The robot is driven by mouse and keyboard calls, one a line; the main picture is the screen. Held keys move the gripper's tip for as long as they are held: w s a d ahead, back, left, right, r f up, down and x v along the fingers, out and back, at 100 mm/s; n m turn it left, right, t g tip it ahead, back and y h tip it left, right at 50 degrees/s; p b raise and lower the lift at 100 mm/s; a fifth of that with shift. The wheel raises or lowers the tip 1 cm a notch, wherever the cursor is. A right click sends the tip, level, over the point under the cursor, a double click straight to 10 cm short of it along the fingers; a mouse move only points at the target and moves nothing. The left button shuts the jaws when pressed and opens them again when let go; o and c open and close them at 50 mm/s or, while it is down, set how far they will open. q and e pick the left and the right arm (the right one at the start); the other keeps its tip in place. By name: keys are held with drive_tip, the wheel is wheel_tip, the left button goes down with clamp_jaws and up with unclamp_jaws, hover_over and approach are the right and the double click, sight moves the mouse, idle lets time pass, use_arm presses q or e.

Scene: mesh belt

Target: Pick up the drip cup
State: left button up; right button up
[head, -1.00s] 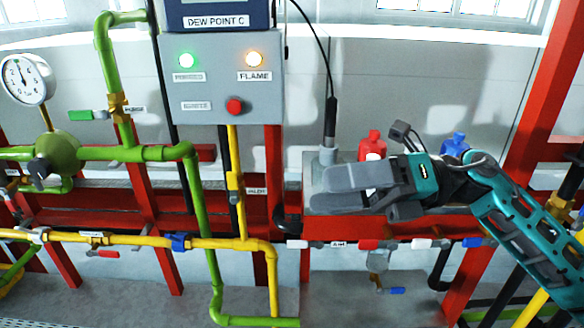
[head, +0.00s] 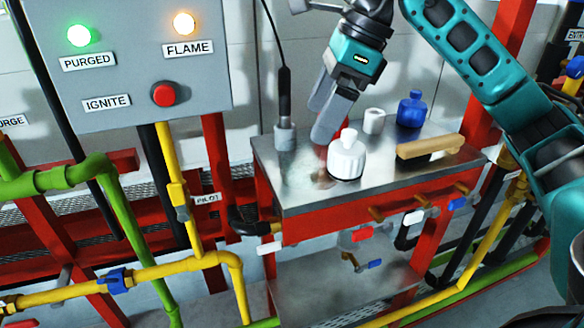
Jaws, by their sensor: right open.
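A small white cup (head: 374,120) stands upright on the steel bench top, left of a blue bottle. It looks the most like the drip cup, though no label shows on it. My right gripper (head: 320,120) is open and empty and points down above the bench. Its fingertips are left of the white cup and just behind a white capped bottle (head: 347,158), apart from the cup. Whether a finger touches the bottle, I cannot tell. My left gripper is not in view.
The steel bench top (head: 385,178) also carries the blue bottle (head: 411,108), a wood-coloured block-like tool (head: 430,147) and a grey holder (head: 285,137) with a black probe and cable. Valves line its red front. The panel (head: 130,60) and yellow and green pipes stand at left.

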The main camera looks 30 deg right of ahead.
sight(295, 161)
drive_tip(key=x, duration=0.4)
drive_tip(key=shift+a+f, duration=0.15)
drive_tip(key=shift+f, duration=0.05)
drive_tip(key=x, duration=0.2)
drive_tip(key=b+x, duration=0.1)
drive_tip(key=x, duration=0.2)
drive_tip(key=shift+a, duration=0.35)
drive_tip(key=c, duration=1.1)
